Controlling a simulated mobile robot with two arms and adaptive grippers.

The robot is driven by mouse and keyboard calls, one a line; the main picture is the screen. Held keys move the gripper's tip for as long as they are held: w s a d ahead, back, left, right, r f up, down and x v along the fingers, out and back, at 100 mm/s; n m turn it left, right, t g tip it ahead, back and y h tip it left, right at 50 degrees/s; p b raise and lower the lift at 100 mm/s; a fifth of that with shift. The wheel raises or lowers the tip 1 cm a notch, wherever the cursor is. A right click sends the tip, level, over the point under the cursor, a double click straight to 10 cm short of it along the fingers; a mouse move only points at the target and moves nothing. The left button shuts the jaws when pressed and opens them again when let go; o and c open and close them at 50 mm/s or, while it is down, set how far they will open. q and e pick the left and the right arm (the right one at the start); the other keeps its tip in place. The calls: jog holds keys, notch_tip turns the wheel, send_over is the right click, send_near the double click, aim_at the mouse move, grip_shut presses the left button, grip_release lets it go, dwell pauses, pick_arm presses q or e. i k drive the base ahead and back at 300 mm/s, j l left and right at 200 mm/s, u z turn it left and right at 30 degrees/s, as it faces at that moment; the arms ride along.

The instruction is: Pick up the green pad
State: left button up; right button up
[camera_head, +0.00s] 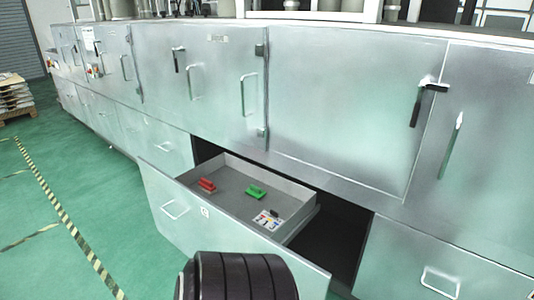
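The green pad (256,192) lies on the floor of an open grey drawer (188,226), right of the middle of its inside. A red pad (207,185) lies in the same drawer to its left, apart from it. Neither of my grippers is in view. Nothing touches or covers the green pad.
A card or label with a dark item (270,219) lies in the drawer's front right. Closed cabinet doors (340,110) with handles rise behind the drawer. A black ribbed cylindrical part (237,277) hides some of the drawer front. Green floor (95,205) is clear at left.

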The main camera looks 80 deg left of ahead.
aim_at(254, 191)
jog(key=u, duration=2.6)
